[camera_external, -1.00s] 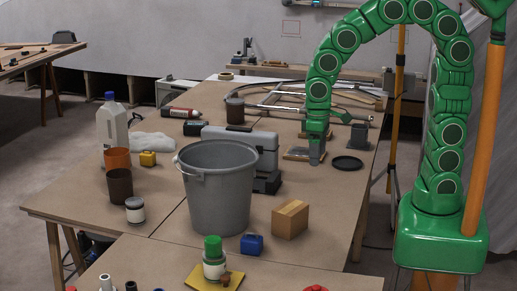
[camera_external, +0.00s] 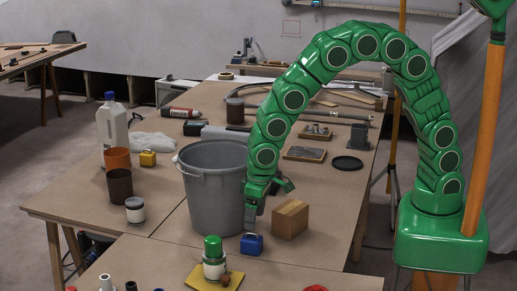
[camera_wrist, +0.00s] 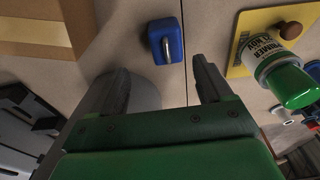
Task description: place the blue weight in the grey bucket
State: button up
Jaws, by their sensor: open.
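The blue weight (camera_external: 251,244) is a small blue block with a metal handle, standing on the table in front of the grey bucket. In the wrist view the blue weight (camera_wrist: 165,41) lies just beyond the fingertips, roughly between their lines. The grey bucket (camera_external: 208,190) stands upright on the table; its inside is mostly hidden. My gripper (camera_external: 252,222) is low beside the bucket's right side, above the weight. In the wrist view my gripper (camera_wrist: 162,82) has its two fingers apart with nothing between them.
A cardboard box (camera_external: 290,219) stands close to the right of the weight. A green-capped primer jar (camera_external: 214,258) stands on a yellow pad (camera_external: 232,279) in front. Bare table lies right of the box.

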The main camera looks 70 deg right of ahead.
aim_at(252, 237)
jog(key=shift+w+a+f, duration=0.15)
jog(key=shift+a+f, duration=0.2)
jog(key=shift+f, duration=0.1)
jog(key=shift+w+a+f, duration=0.1)
jog(key=shift+f, duration=1.8)
jog(key=shift+w+a+f, duration=0.1)
jog(key=shift+f, duration=1.8)
jog(key=c, duration=1.4)
grip_shut()
jog(key=shift+r, duration=0.1)
